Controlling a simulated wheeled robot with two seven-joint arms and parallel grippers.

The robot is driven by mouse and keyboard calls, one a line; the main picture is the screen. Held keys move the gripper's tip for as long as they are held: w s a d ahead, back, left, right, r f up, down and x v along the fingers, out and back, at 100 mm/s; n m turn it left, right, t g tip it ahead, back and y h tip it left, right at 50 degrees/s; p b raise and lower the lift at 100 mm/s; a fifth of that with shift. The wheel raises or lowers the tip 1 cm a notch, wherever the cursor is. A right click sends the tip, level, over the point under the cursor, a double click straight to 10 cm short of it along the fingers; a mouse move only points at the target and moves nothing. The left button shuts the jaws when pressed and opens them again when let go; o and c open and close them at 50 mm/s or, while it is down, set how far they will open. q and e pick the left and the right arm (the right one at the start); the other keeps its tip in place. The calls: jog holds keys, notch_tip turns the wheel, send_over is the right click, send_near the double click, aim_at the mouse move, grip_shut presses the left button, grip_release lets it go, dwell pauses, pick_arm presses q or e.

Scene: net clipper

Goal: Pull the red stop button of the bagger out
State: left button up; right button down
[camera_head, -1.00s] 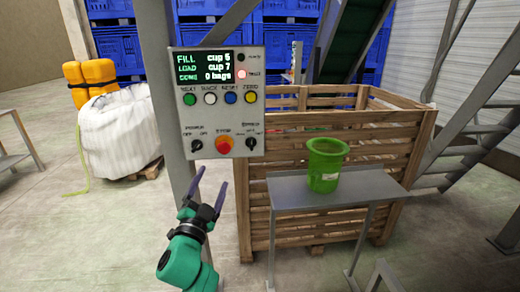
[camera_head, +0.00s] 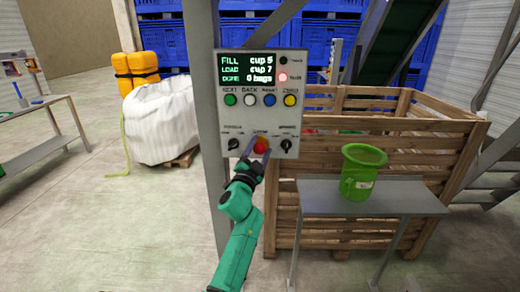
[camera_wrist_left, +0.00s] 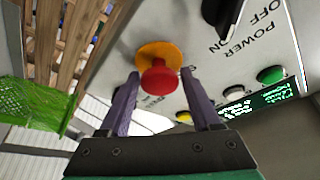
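The red stop button (camera_head: 261,146) sits low in the middle of the bagger's grey control box (camera_head: 272,112). In the left wrist view, the button's round red cap (camera_wrist_left: 160,79) stands on an orange-yellow disc (camera_wrist_left: 156,52). My left gripper (camera_head: 257,151) is at the box front, over the button area. In the left wrist view, the two purple fingers of my left gripper (camera_wrist_left: 161,88) are apart, one on each side of the red cap, with gaps visible on both sides. Whether the tips reach behind the cap I cannot tell. My right gripper is not in view.
Two black knobs (camera_head: 233,144) (camera_head: 286,145) flank the button, with a row of coloured buttons (camera_head: 250,100) and a screen (camera_head: 246,66) above.

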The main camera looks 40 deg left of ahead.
pick_arm(q)
grip_shut()
jog(key=shift+s+d+f, duration=0.1)
jog(key=shift+d+f, duration=0.05)
jog(key=shift+s+d, duration=0.3)
jog(key=shift+s, duration=0.05)
jog(key=shift+o, duration=2.4)
grip_release()
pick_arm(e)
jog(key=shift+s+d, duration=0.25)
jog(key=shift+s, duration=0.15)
